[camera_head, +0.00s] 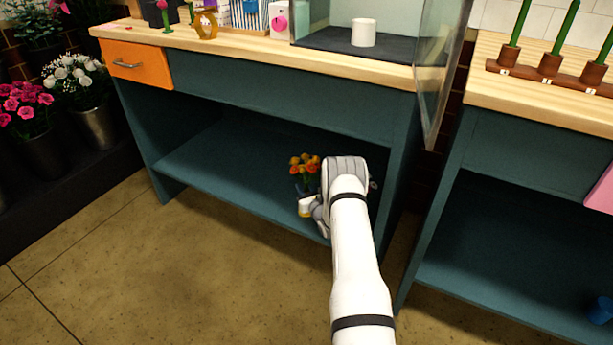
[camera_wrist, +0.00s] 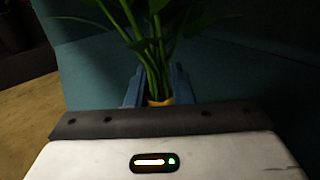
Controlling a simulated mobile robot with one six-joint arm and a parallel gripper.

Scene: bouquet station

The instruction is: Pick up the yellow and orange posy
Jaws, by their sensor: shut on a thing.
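The yellow and orange posy (camera_head: 304,164) is at the lower shelf of the teal bench, its blooms just left of my wrist in the head view. My gripper (camera_wrist: 158,92) is shut on the posy's green stems, which rise between the blue-grey fingers in the wrist view (camera_wrist: 150,50). A small yellow-orange band (camera_wrist: 160,102) shows at the base of the stems. The blooms are outside the wrist view. In the head view my arm hides part of the gripper, and I cannot tell whether the posy touches the shelf.
The teal lower shelf (camera_head: 225,150) is otherwise bare to the left. The wooden bench top (camera_head: 235,42) lies above it, with a white cup (camera_head: 364,32) behind a clear panel (camera_head: 437,70). A second bench (camera_head: 530,95) stands at the right.

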